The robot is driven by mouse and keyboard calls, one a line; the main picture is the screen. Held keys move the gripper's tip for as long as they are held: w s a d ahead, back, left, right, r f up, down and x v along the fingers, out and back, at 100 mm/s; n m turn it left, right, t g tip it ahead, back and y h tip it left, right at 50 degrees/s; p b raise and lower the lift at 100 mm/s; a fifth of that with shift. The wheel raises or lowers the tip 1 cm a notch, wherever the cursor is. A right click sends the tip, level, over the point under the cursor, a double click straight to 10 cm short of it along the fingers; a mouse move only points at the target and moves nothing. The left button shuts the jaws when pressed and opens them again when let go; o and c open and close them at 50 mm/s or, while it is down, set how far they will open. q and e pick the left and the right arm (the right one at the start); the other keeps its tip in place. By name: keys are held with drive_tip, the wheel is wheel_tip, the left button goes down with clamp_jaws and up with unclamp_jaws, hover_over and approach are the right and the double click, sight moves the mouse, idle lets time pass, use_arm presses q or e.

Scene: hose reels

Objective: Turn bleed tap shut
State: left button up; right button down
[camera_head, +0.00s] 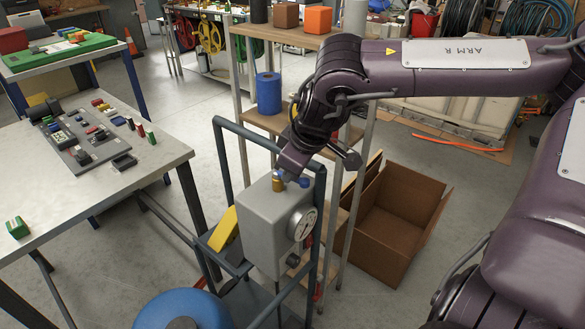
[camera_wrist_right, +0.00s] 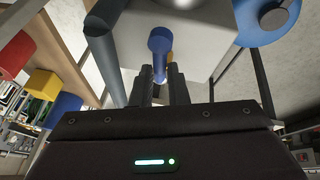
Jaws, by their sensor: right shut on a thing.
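The bleed tap has a blue handle (camera_head: 303,181) and a brass body (camera_head: 278,185). It sits on top of a grey box (camera_head: 262,225) with a round dial gauge (camera_head: 301,222) on its side. My right gripper (camera_head: 290,172) reaches down to the tap from above and is shut on the blue handle. In the right wrist view the blue handle (camera_wrist_right: 159,42) extends out from between the two dark fingers (camera_wrist_right: 161,88). The fingers hide part of the tap. My left gripper is not in view.
The grey box stands in a dark blue tubular frame (camera_head: 228,125) whose bars pass close to my right gripper. A wooden shelf (camera_head: 262,121) holds a blue roll (camera_head: 268,93). An open cardboard box (camera_head: 395,215) lies behind. A workbench (camera_head: 140,158) stands left.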

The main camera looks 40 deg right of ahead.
drive_tip(key=shift+s+a+f, duration=0.15)
drive_tip(key=shift+f, duration=0.1)
idle(0.3)
drive_tip(key=c, duration=1.7)
unclamp_jaws()
drive_tip(key=shift+c, duration=0.2)
drive_tip(key=o, duration=0.3)
drive_tip(key=shift+a+r, duration=0.1)
drive_tip(key=shift+r, duration=0.1)
drive_tip(key=shift+o, duration=0.2)
drive_tip(key=shift+r, duration=0.1)
drive_tip(key=shift+r, duration=0.25)
drive_tip(key=v, duration=0.7)
